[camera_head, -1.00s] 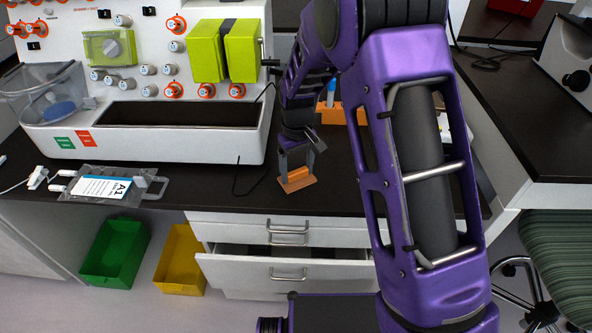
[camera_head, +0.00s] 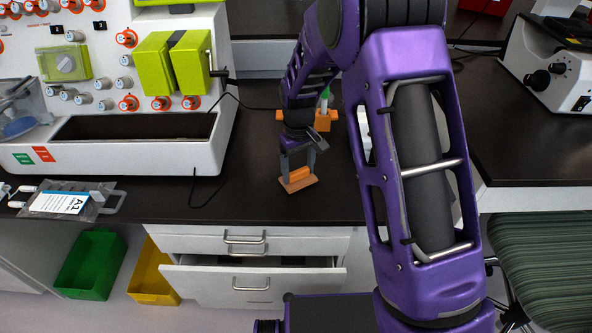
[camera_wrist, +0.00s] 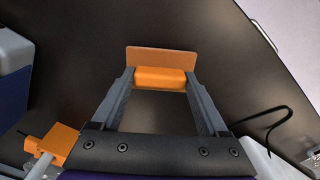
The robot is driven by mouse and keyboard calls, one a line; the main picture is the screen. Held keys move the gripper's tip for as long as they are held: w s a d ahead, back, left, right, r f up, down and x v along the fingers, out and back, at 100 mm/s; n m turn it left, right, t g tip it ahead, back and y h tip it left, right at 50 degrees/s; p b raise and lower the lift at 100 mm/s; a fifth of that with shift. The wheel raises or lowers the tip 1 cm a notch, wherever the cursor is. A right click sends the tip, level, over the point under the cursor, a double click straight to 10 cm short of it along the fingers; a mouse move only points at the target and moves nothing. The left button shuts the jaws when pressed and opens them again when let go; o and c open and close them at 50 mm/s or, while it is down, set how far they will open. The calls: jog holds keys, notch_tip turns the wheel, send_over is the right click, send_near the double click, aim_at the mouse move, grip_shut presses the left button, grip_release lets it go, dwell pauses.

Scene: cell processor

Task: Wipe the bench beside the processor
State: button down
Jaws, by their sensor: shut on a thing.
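The white processor (camera_head: 160,148) stands at the left of the dark bench (camera_head: 250,192), with a yellow-green twin block and several orange-ringed knobs on its front. My gripper (camera_head: 297,172) is on the bench to the right of the processor. It is shut on the orange handle of a wiper with a flat orange-brown base (camera_head: 301,185). In the wrist view my gripper (camera_wrist: 160,82) has its two fingers on either side of the orange handle, and the wiper's flat base (camera_wrist: 162,55) shows beyond it. The wiper appears at the bench surface; I cannot tell whether it touches.
A labelled bag (camera_head: 68,200) lies at the bench's front left. A thin black cable (camera_head: 222,180) lies between processor and wiper. An orange holder (camera_head: 322,121) stands behind my gripper. A partly open drawer (camera_head: 252,284), a green bin (camera_head: 92,263) and a yellow bin (camera_head: 151,272) are below.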

aim_at(296, 171)
jog(key=r+p, duration=0.1)
jog(key=r, duration=0.1)
jog(key=r+p, duration=0.1)
jog(key=r, duration=0.1)
jog(key=r+p, duration=0.1)
jog(key=r, duration=0.2)
jog(key=shift+a+r+p, duration=0.1)
jog(key=shift+a+p, duration=0.2)
